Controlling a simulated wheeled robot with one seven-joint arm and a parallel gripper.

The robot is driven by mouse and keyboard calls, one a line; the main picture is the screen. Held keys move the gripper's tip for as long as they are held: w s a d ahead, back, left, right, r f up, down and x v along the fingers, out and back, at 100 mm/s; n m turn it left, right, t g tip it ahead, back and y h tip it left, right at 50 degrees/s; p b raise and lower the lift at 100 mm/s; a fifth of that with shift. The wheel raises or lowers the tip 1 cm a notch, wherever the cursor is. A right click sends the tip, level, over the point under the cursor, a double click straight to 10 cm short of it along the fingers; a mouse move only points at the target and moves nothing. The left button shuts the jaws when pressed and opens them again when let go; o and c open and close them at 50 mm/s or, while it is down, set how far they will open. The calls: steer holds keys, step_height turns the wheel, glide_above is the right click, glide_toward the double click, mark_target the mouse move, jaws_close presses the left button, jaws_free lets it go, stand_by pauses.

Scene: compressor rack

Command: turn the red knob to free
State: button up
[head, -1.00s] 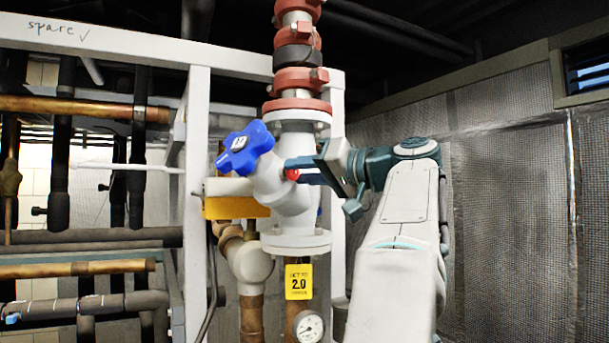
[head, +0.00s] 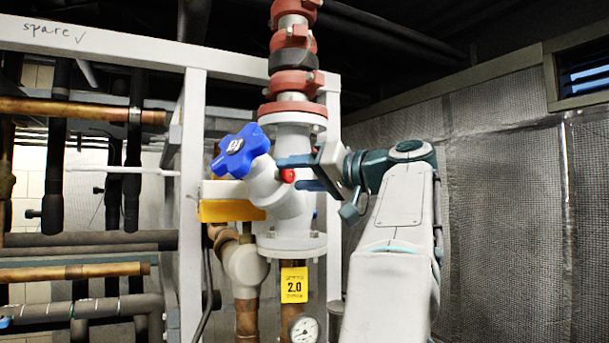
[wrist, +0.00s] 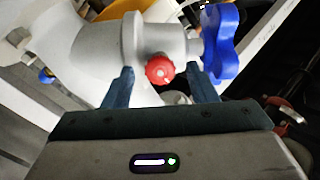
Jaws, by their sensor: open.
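The small red knob (head: 288,175) sits on the side of the white valve body (head: 292,210). In the wrist view the red knob (wrist: 159,68) shows between and beyond the two blue-grey fingers. My gripper (head: 297,173) is open, with its fingers pointing left at the valve, one above and one below the knob's level. In the wrist view my gripper (wrist: 163,88) has its fingers spread wide to either side of the knob. I cannot tell whether either finger touches anything. A blue star-shaped handwheel (head: 241,150) is on the valve's upper left; it also shows in the wrist view (wrist: 220,42).
A yellow block (head: 232,210) sits left of the valve. A yellow "2.0" tag (head: 294,285) and a gauge (head: 304,328) are below. A white frame post (head: 192,200) stands left. Red couplings (head: 292,82) are above. Mesh wall (head: 500,220) stands right.

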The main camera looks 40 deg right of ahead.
steer(key=v, duration=1.3)
steer(key=shift+s, duration=0.4)
steer(key=shift+d, duration=0.1)
steer(key=w+a+f+m+g, duration=0.1)
steer(key=w+a+f+g, duration=0.3)
steer(key=f, duration=0.5)
steer(key=w+a+f+m+g, duration=0.1)
steer(key=w+a+f+m, duration=0.1)
steer(key=w+a+f, duration=0.5)
steer(key=w+a+f+m+g, duration=0.1)
steer(key=w+a+f+g, duration=0.2)
steer(key=f, duration=0.7)
steer(key=s+a+f+n+g+h, duration=0.1)
steer(key=s+a+f, duration=0.3)
steer(key=f, duration=0.5)
steer(key=s+a+f+n+g+h, duration=0.2)
steer(key=a+f, duration=0.4)
steer(key=f, duration=0.3)
steer(key=s+a+f+n+g+h, duration=0.1)
steer(key=s+a+f+n+g, duration=0.2)
steer(key=s+a+f, duration=0.3)
step_height(320, 180, down, 3)
steer(key=shift+s+f+n+h, duration=0.1)
steer(key=shift+s+n+h, duration=0.25)
steer(key=shift+n, duration=0.45)
